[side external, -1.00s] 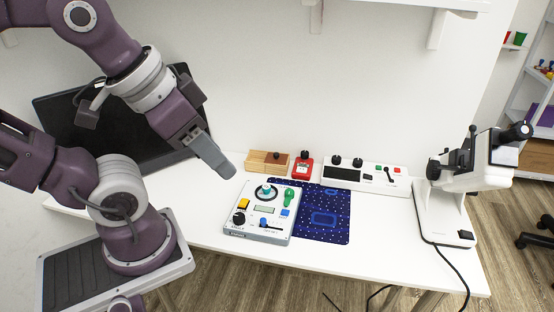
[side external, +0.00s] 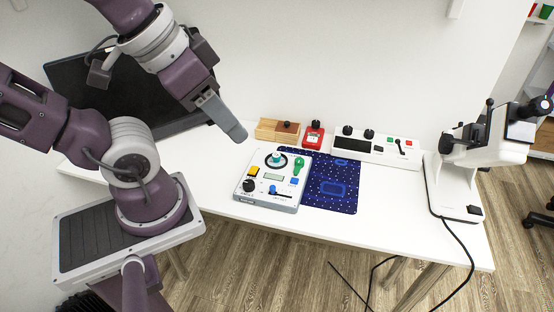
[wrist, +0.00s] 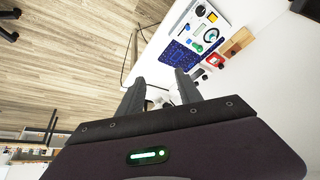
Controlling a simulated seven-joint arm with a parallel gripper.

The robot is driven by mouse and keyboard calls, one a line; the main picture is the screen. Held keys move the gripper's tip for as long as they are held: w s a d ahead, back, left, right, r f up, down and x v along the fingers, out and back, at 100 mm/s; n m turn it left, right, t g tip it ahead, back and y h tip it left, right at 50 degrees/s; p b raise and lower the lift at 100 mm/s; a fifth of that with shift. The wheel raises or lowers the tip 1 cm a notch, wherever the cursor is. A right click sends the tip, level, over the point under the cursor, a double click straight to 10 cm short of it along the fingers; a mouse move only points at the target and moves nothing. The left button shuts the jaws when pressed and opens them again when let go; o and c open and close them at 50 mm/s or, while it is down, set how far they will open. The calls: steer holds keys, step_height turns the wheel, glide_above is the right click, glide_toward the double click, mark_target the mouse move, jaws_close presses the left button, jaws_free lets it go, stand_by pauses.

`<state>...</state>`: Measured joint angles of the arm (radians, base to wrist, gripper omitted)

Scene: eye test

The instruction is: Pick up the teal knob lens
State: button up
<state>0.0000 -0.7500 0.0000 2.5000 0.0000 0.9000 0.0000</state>
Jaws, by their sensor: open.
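The teal knob lens (side external: 277,157) is a small teal piece inside a black ring on top of a white control box (side external: 240,196). My gripper (side external: 238,135) is above the table, up and to the left of the box in the side view, apart from everything. In the wrist view my gripper (wrist: 159,76) has its two fingers spread with nothing between them.
The box also carries a green knob (side external: 298,166), a yellow button (side external: 253,171) and a black knob (side external: 249,186). Behind stand a wooden box (side external: 268,130), a red box (side external: 313,139) and a switch panel (side external: 378,149). A blue mat (side external: 345,203) lies right; a microscope (side external: 450,185) stands beyond.

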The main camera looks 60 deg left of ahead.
mark_target(277, 156)
steer(key=shift+o, duration=0.4)
steer(key=w+a+f+m+g+y, duration=0.6)
steer(key=w+a+f+m+y, duration=0.35)
steer(key=a+f, duration=0.4)
steer(key=w+a+f+m+t+y, duration=0.1)
steer(key=w+f+m, duration=0.2)
steer(key=f, duration=0.3)
steer(key=w+f+m+t+y, duration=0.1)
steer(key=w+f+m+t, duration=0.1)
steer(key=f+m, duration=0.3)
steer(key=w+a+f+m+t+y, duration=0.1)
steer(key=w+f+m+t, duration=0.1)
steer(key=w+f+m, duration=0.2)
steer(key=shift+w+a+f+m, duration=0.15)
steer(key=shift+w+f+m, duration=0.1)
steer(key=shift+f, duration=0.5)
steer(key=shift+w+a+f+m, duration=0.15)
steer(key=shift+w+f, duration=0.1)
steer(key=shift+f, duration=0.45)
steer(key=x, duration=0.7)
steer(key=shift+s+f, duration=0.15)
steer(key=shift+f, duration=0.05)
jaws_close()
